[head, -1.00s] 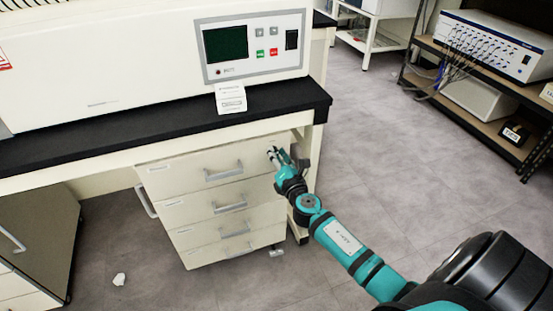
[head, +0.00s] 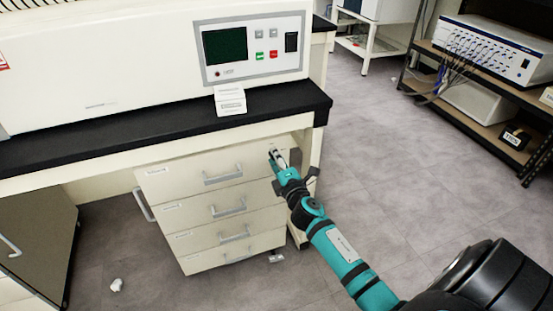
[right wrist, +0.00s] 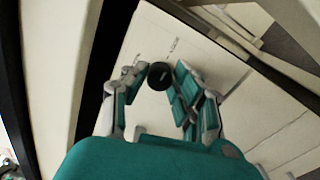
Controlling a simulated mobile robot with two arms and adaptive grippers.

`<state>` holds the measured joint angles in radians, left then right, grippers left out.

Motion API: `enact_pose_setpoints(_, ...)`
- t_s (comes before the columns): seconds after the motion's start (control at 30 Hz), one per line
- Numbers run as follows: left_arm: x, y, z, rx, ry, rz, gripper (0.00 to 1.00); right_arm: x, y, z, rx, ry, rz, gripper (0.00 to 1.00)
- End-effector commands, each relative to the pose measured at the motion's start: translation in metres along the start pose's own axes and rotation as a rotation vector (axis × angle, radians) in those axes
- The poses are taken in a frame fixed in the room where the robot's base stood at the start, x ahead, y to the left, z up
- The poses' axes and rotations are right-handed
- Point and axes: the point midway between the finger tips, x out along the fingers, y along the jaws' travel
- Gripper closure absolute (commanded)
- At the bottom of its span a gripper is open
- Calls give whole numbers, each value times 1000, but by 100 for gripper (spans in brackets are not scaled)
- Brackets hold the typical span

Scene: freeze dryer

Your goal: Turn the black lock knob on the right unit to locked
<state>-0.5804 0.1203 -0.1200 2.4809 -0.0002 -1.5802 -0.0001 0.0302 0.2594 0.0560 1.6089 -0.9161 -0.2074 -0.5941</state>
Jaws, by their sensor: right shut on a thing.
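The right unit is a cream drawer cabinet (head: 195,222) under the bench, with several grey-handled drawers. The black lock knob (right wrist: 160,76) is a round dark disc on the cabinet front, seen between my right fingers in the right wrist view. My right gripper (head: 278,155) is at the top right corner of the cabinet front and hides the knob in the head view. In the right wrist view the right gripper (right wrist: 158,80) is shut on the knob, one finger on each side. My left gripper is out of view.
A black bench top (head: 150,132) overhangs the cabinet, carrying a white machine with a control panel (head: 252,50). The bench leg (head: 310,150) stands just right of the gripper. A shelf rack (head: 480,80) is at the right, with open floor between.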

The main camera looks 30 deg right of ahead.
Motion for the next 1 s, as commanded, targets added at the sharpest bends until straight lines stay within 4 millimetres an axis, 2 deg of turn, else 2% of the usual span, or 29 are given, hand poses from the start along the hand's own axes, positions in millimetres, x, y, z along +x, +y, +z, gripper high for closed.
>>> enact_pose_setpoints(0.4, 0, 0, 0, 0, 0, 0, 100, 0, 0, 0, 10, -1, -1, 100)
enact_pose_setpoints(0.43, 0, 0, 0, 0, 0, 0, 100, 0, 0, 0, 10, -1, -1, 71)
enact_pose_setpoints(0.6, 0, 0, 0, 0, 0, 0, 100, 0, 0, 0, 9, -1, -1, 51)
enact_pose_setpoints(0.87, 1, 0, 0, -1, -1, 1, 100, -1, 0, 0, 8, 0, -1, 51)
enact_pose_setpoints(1.0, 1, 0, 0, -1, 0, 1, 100, -14, -1, 0, 8, 0, -2, 51)
